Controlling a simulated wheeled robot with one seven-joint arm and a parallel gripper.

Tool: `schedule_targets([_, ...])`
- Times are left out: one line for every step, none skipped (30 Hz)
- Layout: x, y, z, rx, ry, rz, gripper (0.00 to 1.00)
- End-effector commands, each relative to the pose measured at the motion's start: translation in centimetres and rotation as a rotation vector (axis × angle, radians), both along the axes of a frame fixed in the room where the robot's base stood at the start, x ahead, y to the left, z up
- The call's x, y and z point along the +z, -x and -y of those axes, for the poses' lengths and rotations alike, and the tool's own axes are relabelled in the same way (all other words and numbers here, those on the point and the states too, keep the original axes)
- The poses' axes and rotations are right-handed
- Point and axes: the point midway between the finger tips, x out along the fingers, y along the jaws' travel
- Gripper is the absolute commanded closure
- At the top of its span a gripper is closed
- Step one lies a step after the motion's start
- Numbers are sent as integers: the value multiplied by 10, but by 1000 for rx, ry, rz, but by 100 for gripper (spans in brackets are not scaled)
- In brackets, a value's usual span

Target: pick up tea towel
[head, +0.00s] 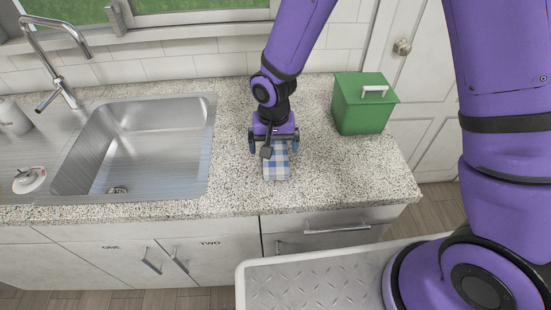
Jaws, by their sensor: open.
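The tea towel (277,172) is blue and white checked and lies folded on the speckled counter to the right of the sink. Its far part is hidden under my gripper. My gripper (273,149) points down over the towel, with its two fingers apart on either side of it. The gripper is open. I cannot tell whether the fingers touch the towel or the counter.
A steel sink (203,150) with a tap (52,62) lies to the left. A green lidded box (363,105) with a pale handle stands at the back right. The counter (340,175) is clear right of the towel. A tiled wall (215,60) stands behind.

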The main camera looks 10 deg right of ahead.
Motion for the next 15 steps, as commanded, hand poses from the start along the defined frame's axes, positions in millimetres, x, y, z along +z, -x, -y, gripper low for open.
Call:
schedule_targets([-2, 0, 0, 0, 1, -1, 0])
schedule_targets([-4, 0, 0, 0, 1, -1, 0])
schedule_targets([-7, 1, 1, 0, 2, -2, 0])
schedule_targets([-10, 1, 2, 1, 2, -2, 0])
schedule_targets([-14, 2, 2, 1, 2, -3, 0])
schedule_targets([-20, 2, 3, 1, 2, -3, 0])
schedule_targets([-25, 2, 4, 1, 3, -4, 0])
schedule_targets([-29, 3, 4, 1, 2, -3, 0])
schedule_targets([-34, 3, 5, 1, 3, -3, 0])
schedule_targets([-38, 3, 5, 1, 2, -2, 0])
schedule_targets([-41, 2, 5, 0, 2, -2, 0])
schedule_targets([-45, 2, 5, 0, 1, -1, 0])
schedule_targets([-47, 2, 5, 0, 1, -1, 0])
schedule_targets([-49, 2, 5, 1, 1, -1, 0])
schedule_targets([-51, 2, 5, 1, 1, 0, 0])
